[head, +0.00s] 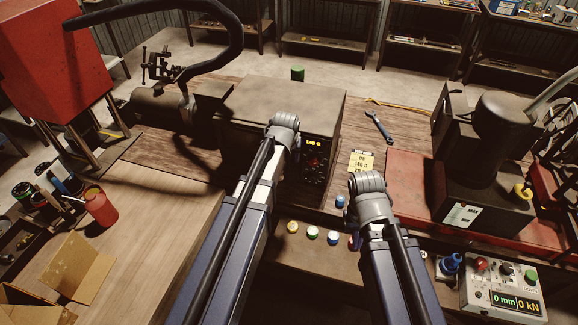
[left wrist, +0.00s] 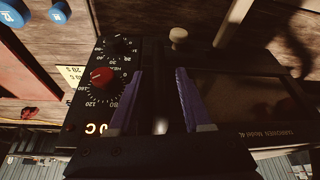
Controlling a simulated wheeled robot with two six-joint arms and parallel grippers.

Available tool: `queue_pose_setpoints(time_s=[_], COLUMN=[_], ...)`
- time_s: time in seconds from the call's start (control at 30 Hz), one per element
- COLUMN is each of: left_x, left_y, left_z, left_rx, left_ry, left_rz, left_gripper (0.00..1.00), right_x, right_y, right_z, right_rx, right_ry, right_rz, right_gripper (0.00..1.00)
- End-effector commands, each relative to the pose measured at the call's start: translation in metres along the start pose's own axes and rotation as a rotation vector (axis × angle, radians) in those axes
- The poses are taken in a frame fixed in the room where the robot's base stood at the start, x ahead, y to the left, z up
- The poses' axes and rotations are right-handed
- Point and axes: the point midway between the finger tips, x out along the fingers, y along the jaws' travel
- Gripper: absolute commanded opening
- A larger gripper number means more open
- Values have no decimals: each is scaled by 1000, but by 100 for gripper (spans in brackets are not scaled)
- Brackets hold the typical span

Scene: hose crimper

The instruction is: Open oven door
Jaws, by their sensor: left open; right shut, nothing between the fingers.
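The oven (head: 285,100) is a dark box in the middle of the bench in the head view, with a lit display (head: 314,143) on its front. My left arm covers most of the oven front there and hides my left gripper. In the left wrist view the oven control panel shows a red knob (left wrist: 103,77), and the dark door window (left wrist: 245,102) lies to the right. My left gripper (left wrist: 160,103) is open, its two fingers before the oven front. A dark vertical strip, perhaps the door handle, shows between them; contact cannot be told. My right gripper is out of sight beyond its arm.
Several coloured buttons (head: 312,232) line the bench front between my arms. A yellow note (head: 360,162) and a blue wrench (head: 379,126) lie right of the oven. A black press (head: 490,150) stands further right. The bench at the left has free room.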

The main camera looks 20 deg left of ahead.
Motion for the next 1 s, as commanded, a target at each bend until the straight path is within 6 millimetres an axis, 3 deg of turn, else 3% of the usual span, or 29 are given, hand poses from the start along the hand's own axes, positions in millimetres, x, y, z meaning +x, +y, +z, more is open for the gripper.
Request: queue_pose_setpoints(time_s=[0.03,0.2,0.53,1.0], left_x=[14,28,29,29], left_y=[0,0,0,0], left_z=[1,1,0,0], left_rx=[0,0,0,0], left_ry=[0,0,0,0], left_rz=[0,0,0,0], left_gripper=[50,50,50,0], right_x=[13,26,26,26], right_y=[-1,-2,-2,-2], right_z=[-1,-2,-2,-2], right_rx=[0,-2,-3,-3], right_ry=[0,1,1,0], right_rz=[0,1,1,1], right_gripper=[0,0,0,0])
